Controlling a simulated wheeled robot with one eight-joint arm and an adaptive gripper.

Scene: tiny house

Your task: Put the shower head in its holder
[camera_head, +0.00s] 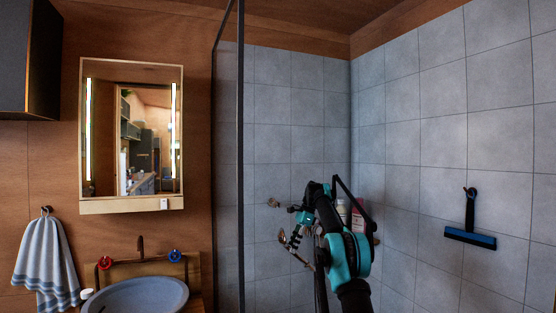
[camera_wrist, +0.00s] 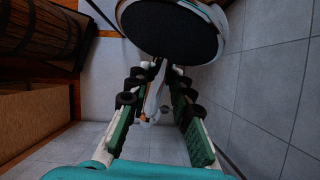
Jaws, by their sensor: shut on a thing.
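The shower head (camera_wrist: 172,28) has a broad round dark face with a pale rim, at the top of the wrist view. Its white handle runs down between my fingers. My gripper (camera_wrist: 160,74) is shut on this handle, with green and white fingers and black joints on both sides. In the head view my arm reaches into the tiled shower corner, and the wrist end is left of the teal arm link. The shower head is too small to make out clearly there. I cannot identify the holder; a small metal fitting (camera_head: 273,203) shows on the back wall left of my wrist.
A dark-framed glass panel (camera_head: 228,160) stands left of my arm. Pink and pale bottles (camera_head: 357,215) are behind my arm near the corner. A black and blue squeegee (camera_head: 470,237) hangs on the right wall. A basin (camera_head: 140,296) and mirror cabinet (camera_head: 131,207) are at left.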

